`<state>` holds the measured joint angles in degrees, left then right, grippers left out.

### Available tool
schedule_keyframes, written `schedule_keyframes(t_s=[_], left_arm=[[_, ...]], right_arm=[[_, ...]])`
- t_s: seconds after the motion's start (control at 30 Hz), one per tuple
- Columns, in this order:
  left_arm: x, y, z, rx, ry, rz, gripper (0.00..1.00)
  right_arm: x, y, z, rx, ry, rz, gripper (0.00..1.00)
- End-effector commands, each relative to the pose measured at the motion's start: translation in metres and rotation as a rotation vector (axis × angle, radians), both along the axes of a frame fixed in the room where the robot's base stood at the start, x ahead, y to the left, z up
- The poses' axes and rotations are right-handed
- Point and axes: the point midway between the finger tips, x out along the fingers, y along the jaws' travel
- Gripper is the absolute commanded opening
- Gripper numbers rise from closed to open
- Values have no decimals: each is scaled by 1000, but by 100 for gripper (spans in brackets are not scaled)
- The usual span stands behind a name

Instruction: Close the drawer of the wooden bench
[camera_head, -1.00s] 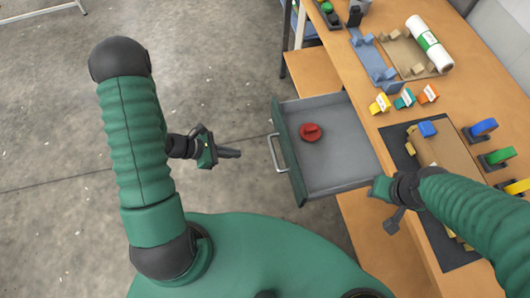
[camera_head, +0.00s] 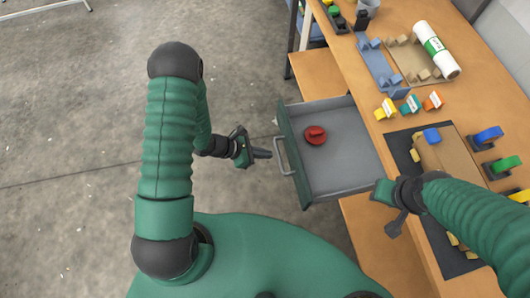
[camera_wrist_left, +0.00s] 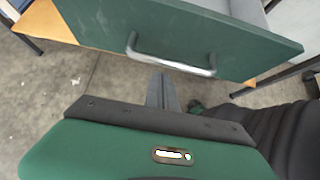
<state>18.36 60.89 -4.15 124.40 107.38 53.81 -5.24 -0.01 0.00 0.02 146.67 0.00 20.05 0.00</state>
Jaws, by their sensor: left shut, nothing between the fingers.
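The drawer (camera_head: 340,172) of the wooden bench (camera_head: 362,232) stands open, pulled out to the left, with a grey inside and a green front. A red round object (camera_head: 315,135) lies in it. The drawer's metal handle (camera_head: 281,155) faces my left gripper (camera_head: 266,154), which is shut and empty just left of the handle. In the left wrist view the handle (camera_wrist_left: 170,60) and green front (camera_wrist_left: 215,38) are ahead of the shut fingers (camera_wrist_left: 162,92); whether they touch cannot be told. My right gripper (camera_head: 388,210) is over the bench's front edge; its jaw state is unclear.
On the bench top are a dark mat (camera_head: 465,262) with a cardboard-coloured block, coloured clamps (camera_head: 503,166), small coloured tags (camera_head: 410,103), a blue tray (camera_head: 377,62) and a white roll (camera_head: 436,50).

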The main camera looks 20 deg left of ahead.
Motion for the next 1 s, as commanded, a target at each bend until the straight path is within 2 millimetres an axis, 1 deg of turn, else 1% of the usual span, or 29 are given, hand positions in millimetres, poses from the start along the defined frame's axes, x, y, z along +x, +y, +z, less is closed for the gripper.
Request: schedule_keyframes(t_s=[0.17,0.27,0.37,0.57,0.8,1.0], left_arm=[[4,-8,0,0,-1,-3,0],[10,-16,-1,0,-1,-3,0],[19,-30,-2,-1,-3,-6,0],[46,-70,-3,-1,-4,-6,0],[84,-126,-3,-1,-5,-5,0],[112,-168,-2,-2,-4,-4,0]], right_arm=[[0,0,-3,0,0,0,34],[0,0,-7,0,0,-1,34],[0,0,-13,0,0,-1,34],[0,0,-29,0,0,0,34],[0,0,-50,0,0,0,34],[0,-1,-65,0,0,-1,34]])
